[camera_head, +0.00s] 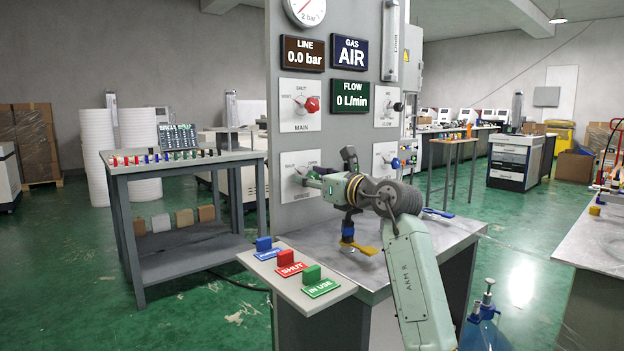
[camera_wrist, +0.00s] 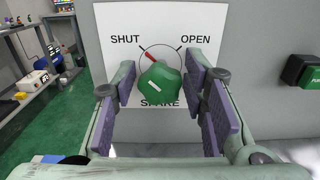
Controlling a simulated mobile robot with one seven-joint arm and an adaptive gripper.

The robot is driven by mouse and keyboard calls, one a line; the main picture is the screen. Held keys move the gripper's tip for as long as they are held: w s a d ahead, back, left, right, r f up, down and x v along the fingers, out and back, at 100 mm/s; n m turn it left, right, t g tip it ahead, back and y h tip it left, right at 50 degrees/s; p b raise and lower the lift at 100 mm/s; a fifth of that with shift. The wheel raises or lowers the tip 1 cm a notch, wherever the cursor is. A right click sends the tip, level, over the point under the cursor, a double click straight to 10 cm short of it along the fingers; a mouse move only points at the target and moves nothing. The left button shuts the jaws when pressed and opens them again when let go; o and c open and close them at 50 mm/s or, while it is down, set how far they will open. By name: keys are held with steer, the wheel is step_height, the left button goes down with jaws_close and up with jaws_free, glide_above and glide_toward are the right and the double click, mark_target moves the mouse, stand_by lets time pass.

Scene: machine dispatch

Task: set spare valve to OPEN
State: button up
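The spare valve is a green knob (camera_wrist: 160,86) on a white plate (camera_wrist: 115,18) marked SHUT on the left and OPEN on the right. Its red pointer (camera_wrist: 151,57) is at the upper left, towards SHUT. My gripper (camera_wrist: 159,92) is open, with one purple-padded finger on each side of the knob. Narrow gaps seem to show between pads and knob; I cannot tell whether either pad touches. In the head view my gripper (camera_head: 312,179) is at the lower left plate (camera_head: 291,162) and hides most of that knob.
Above are the red-knobbed MAIN valve (camera_head: 310,105) and a FLOW valve (camera_head: 396,106); a blue-knobbed valve (camera_head: 394,163) is to the right. A ledge with blue, red and green tags (camera_head: 291,259) juts out below. The gauge (camera_head: 306,8) tops the panel; LINE reads 0.0 bar.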

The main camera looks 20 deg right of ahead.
jaws_close()
steer(key=shift+m, duration=0.3)
steer(key=m+p, duration=0.3)
steer(key=shift+r+m, duration=0.1)
steer(key=shift+m, duration=0.3)
steer(key=m+p, duration=0.4)
steer(key=m, duration=0.1)
steer(key=shift+d+r, duration=0.1)
steer(key=m+p, duration=0.5)
steer(key=shift+m, duration=0.4)
steer(key=m+p, duration=0.2)
steer(key=p, duration=0.1)
steer(key=shift+m, duration=0.4)
steer(key=shift+f+p, duration=0.25)
steer(key=shift+p, duration=0.05)
